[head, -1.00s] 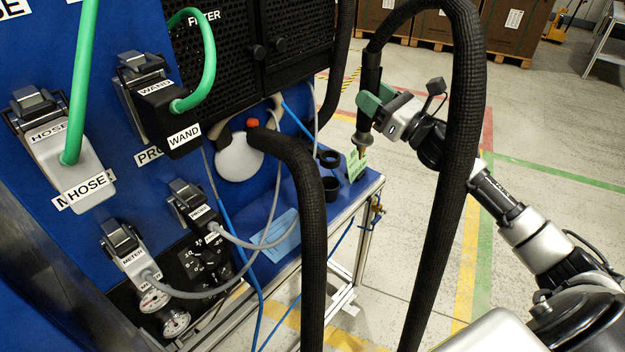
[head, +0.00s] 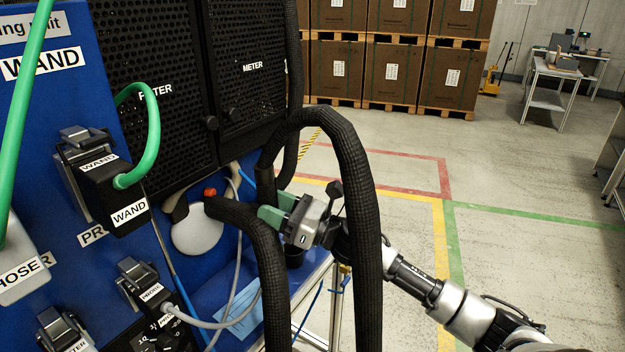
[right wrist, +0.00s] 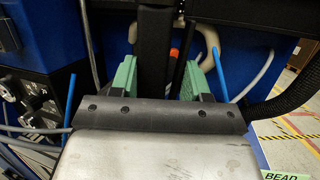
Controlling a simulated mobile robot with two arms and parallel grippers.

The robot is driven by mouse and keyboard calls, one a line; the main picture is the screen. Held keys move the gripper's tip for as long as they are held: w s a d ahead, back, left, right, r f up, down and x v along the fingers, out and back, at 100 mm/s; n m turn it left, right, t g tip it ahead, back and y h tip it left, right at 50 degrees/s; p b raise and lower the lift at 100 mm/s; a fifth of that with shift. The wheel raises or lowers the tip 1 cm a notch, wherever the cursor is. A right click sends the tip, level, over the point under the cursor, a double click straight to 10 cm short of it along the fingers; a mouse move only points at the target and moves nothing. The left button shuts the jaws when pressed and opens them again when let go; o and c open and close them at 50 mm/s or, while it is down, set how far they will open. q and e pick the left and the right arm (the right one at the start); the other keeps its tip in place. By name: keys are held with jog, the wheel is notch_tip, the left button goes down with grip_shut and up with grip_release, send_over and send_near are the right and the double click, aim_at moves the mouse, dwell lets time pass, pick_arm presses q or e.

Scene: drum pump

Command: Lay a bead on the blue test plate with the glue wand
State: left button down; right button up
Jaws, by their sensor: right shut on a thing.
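My right gripper (head: 270,213) has its green fingers closed around the black glue wand (head: 265,183), under the bend of its thick black hose (head: 340,150). In the right wrist view the wand (right wrist: 154,60) stands roughly upright between the green fingers of the gripper (right wrist: 160,82). The wand's lower end and tip are hidden behind hose and gripper. The light blue test plate (head: 246,322) lies on the blue shelf, below and left of the gripper, partly crossed by a grey cable. My left gripper is out of view.
A hose loop (head: 268,265) stands left of the gripper, and another hangs across my right arm. A white rounded holder with a red-topped part (head: 210,192) is on the blue panel. Grey and blue cables cross the shelf. Open floor (head: 400,225) lies to the right.

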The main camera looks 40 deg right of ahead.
jog(key=s+a+f+n+g+y+b, duration=0.1)
jog(key=a+g+y, duration=0.1)
jog(key=a, duration=0.3)
jog(key=s+a+f+n+g+y, duration=0.1)
jog(key=a+f+n+g+y, duration=0.1)
jog(key=a, duration=0.3)
jog(key=shift+s+a+f+b, duration=0.1)
jog(key=shift+f+b, duration=0.85)
jog(key=shift+f, duration=0.55)
jog(key=shift+a+f+b, duration=0.1)
jog(key=shift+f+b, duration=0.85)
jog(key=shift+f, duration=0.65)
jog(key=shift+s+f+b, duration=0.1)
jog(key=shift+f+b, duration=0.2)
jog(key=shift+b, duration=0.25)
